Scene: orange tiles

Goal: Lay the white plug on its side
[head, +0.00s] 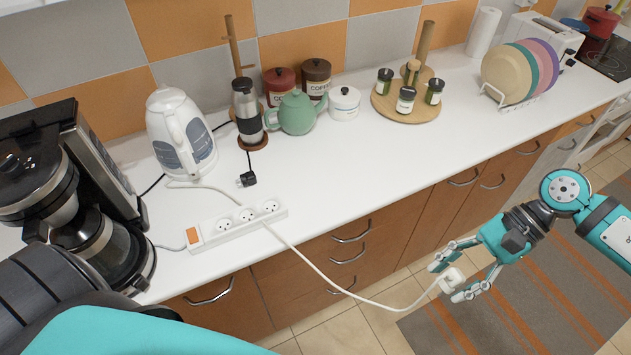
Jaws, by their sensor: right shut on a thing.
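The white plug (451,280) is between the fingers of my right gripper (453,283), which is shut on it. They are off the counter's front edge, in front of the wooden cabinets. A white cable (335,285) runs from the plug back over the counter edge. A white power strip (235,226) with an orange switch lies near the counter's front edge. My left gripper is not in view; only part of my left arm shows at the lower left.
A black coffee machine (70,200) stands at the left, beside a white kettle (180,135). A black plug (246,179) lies behind the power strip. A teapot (296,113), jars and a round wooden tray (417,112) stand at the back. The middle front of the white counter (370,165) is clear.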

